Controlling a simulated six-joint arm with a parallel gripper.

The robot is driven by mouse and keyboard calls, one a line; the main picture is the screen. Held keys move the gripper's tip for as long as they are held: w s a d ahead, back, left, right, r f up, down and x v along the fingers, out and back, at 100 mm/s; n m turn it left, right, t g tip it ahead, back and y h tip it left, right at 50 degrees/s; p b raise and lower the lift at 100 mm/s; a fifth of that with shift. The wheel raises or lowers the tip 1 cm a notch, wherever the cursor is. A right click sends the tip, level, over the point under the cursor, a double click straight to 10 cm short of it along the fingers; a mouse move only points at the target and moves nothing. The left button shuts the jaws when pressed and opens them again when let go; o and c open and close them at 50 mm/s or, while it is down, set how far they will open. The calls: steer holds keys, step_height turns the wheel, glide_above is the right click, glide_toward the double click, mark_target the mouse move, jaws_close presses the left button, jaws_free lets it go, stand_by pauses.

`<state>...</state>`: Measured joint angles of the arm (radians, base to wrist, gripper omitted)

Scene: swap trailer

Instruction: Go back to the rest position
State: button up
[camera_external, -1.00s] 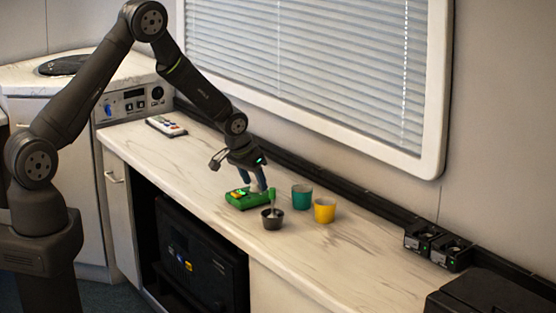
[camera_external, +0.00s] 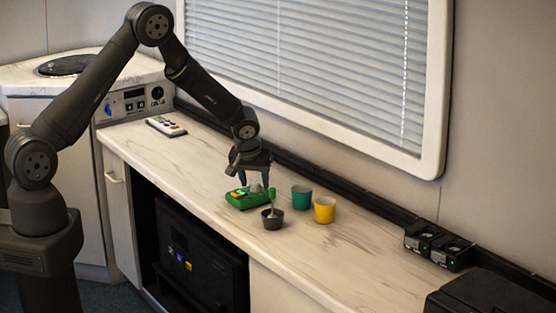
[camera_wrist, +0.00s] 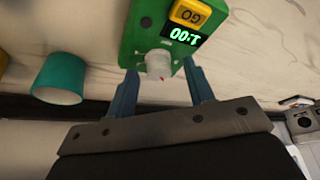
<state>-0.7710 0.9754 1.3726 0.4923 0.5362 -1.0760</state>
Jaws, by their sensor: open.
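My gripper (camera_external: 255,181) is open and points down just above the green device on the counter. In the wrist view its two blue fingers (camera_wrist: 160,88) stand apart, one on each side of a small white cylinder (camera_wrist: 158,64) at the edge of the green device (camera_wrist: 146,30). I cannot tell whether the fingers touch the cylinder. The green device (camera_external: 241,199) carries a yellow GO button (camera_wrist: 190,13) and a lit green display (camera_wrist: 185,37).
A dark cup (camera_external: 272,219) with something upright in it stands close in front of the device. A teal cup (camera_external: 301,198) and a yellow cup (camera_external: 324,210) stand to the right. A remote-like item (camera_external: 166,126) lies at the far left.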

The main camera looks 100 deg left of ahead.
steer(key=shift+n, duration=0.6)
steer(key=shift+g, duration=0.3)
steer(key=o, duration=1)
steer(key=shift+o, duration=0.7)
steer(key=shift+w+d+r, duration=0.15)
steer(key=shift+w+r, duration=0.05)
steer(key=shift+r, duration=0.15)
steer(key=w+d+r+n+h, duration=0.2)
steer(key=w+d+r+n, duration=0.25)
steer(key=d+r, duration=0.35)
steer(key=w+d+r+n+h, duration=0.25)
steer(key=d+r+n, duration=0.3)
steer(key=r, duration=0.35)
steer(key=shift+m, duration=0.4)
steer(key=f, duration=0.9)
steer(key=shift+w+d+f, duration=0.1)
steer(key=shift+d+f, duration=0.05)
steer(key=shift+d, duration=0.25)
